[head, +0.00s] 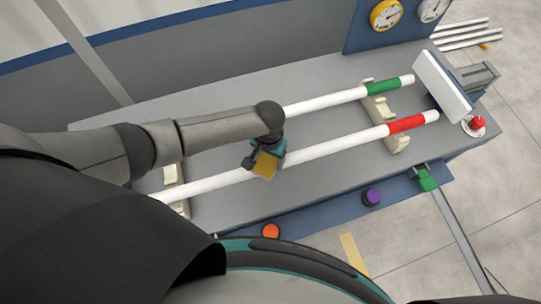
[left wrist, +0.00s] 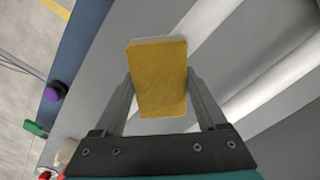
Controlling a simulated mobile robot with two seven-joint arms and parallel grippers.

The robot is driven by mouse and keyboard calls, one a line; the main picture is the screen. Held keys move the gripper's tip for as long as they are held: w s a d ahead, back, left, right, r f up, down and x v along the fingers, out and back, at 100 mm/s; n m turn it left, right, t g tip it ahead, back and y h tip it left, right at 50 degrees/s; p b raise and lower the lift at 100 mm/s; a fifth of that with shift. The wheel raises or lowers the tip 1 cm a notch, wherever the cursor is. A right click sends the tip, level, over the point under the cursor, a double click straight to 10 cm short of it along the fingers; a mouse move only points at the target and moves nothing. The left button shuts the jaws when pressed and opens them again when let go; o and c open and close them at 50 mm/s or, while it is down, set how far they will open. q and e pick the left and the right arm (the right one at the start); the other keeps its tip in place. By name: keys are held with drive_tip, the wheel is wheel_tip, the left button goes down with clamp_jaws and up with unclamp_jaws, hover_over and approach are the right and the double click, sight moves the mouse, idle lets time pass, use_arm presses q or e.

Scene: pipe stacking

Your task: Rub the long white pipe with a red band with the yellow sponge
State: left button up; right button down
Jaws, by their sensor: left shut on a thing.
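The long white pipe with a red band (head: 330,146) lies across the grey bench, resting in cream holders, its red band near the right end. My left gripper (head: 266,158) is over the middle of this pipe, shut on the yellow sponge (head: 265,165). In the left wrist view the sponge (left wrist: 160,78) sits between the two fingers, and white pipe (left wrist: 215,20) shows beside and beyond it. I cannot tell whether the sponge touches the pipe. My right gripper does not show in either view.
A parallel white pipe with a green band (head: 330,99) lies behind, partly hidden by my left arm. A white plate (head: 442,86) stands at the pipes' right ends. Purple (head: 372,197) and orange (head: 271,231) knobs line the front edge.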

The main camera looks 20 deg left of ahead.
use_arm(q)
wheel_tip(320, 180, up, 2)
drive_tip(key=shift+r+p, duration=0.15)
drive_tip(key=shift+p, duration=0.65)
drive_tip(key=shift+r, duration=1.85)
drive_tip(key=shift+r, duration=1.5)
